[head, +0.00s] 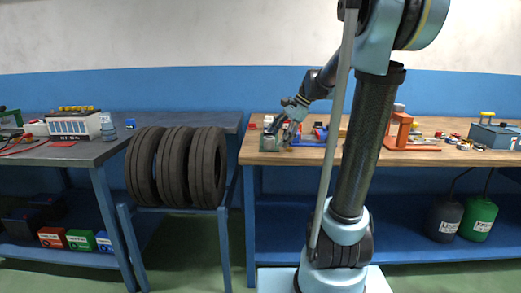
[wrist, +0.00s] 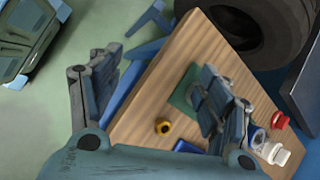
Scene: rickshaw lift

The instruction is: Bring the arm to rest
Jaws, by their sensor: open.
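My gripper (head: 281,128) hangs from my arm over the left end of the wooden workbench (head: 330,158) in the head view. In the wrist view my gripper (wrist: 158,78) has its two fingers spread wide apart with nothing between them. The wooden bench top (wrist: 140,110) lies beneath. A green item (wrist: 184,96) sits on it, partly hidden behind one finger. I cannot tell how high the fingertips are above it.
A yellow ring (wrist: 162,127), a red piece (wrist: 280,121) and a white piece (wrist: 273,153) lie on the bench near the fingers. Several tires (head: 143,168) stand on a blue rack to the left. An orange press (head: 402,133) stands farther right on the bench.

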